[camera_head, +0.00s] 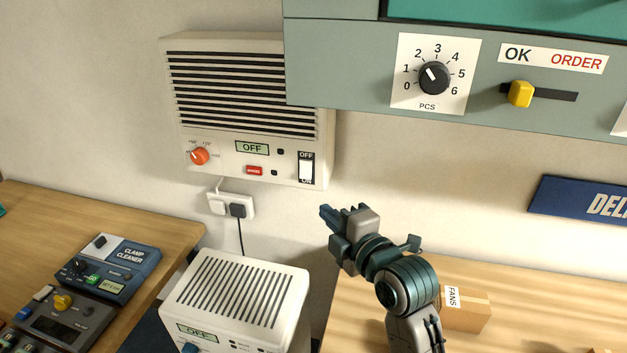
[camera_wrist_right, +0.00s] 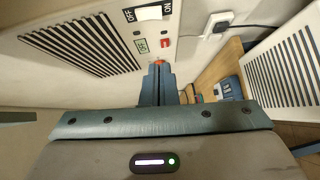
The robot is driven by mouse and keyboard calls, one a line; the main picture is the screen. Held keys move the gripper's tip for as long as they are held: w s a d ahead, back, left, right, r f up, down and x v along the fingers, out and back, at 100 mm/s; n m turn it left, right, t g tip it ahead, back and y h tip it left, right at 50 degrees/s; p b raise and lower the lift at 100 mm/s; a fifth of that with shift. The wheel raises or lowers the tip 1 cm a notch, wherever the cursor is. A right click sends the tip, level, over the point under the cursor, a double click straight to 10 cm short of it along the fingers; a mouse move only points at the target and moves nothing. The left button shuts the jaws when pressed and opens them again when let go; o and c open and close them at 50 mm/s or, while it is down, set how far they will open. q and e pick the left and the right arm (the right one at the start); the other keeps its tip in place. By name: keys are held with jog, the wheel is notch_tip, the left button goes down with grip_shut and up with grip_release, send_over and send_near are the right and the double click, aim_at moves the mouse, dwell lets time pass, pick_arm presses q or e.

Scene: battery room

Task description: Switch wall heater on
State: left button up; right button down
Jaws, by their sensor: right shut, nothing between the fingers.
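The wall heater (camera_head: 246,85) is a cream box with dark slats, mounted on the wall. Its small green display (camera_head: 252,148) reads OFF. Its white rocker switch (camera_head: 306,170) is at the lower right corner, marked OFF above and ON below. The switch also shows at the top of the right wrist view (camera_wrist_right: 149,13). An orange-red knob (camera_head: 199,156) and a red button (camera_head: 254,170) are on the same panel. My right gripper (camera_head: 327,216) is shut and empty, below and slightly right of the switch, apart from it in the head view. My left gripper is out of view.
A grey-green panel (camera_head: 345,75) with a dial and yellow slider overhangs at the upper right. A second slatted white unit (camera_head: 240,285) stands below the heater. A wall socket with plugs (camera_head: 230,205) is between them. A cardboard box (camera_head: 465,305) sits on the right table.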

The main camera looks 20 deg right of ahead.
jog(key=p, duration=0.4)
send_near(300, 176)
jog(key=w+a, duration=0.3)
jog(key=shift+w+d+f+p, duration=0.15)
jog(key=shift+w+d+p, duration=0.35)
jog(key=shift+w, duration=0.15)
jog(key=shift+w+d+f+p, duration=0.15)
jog(key=shift+w+d+p, duration=0.3)
jog(key=shift+w, duration=0.2)
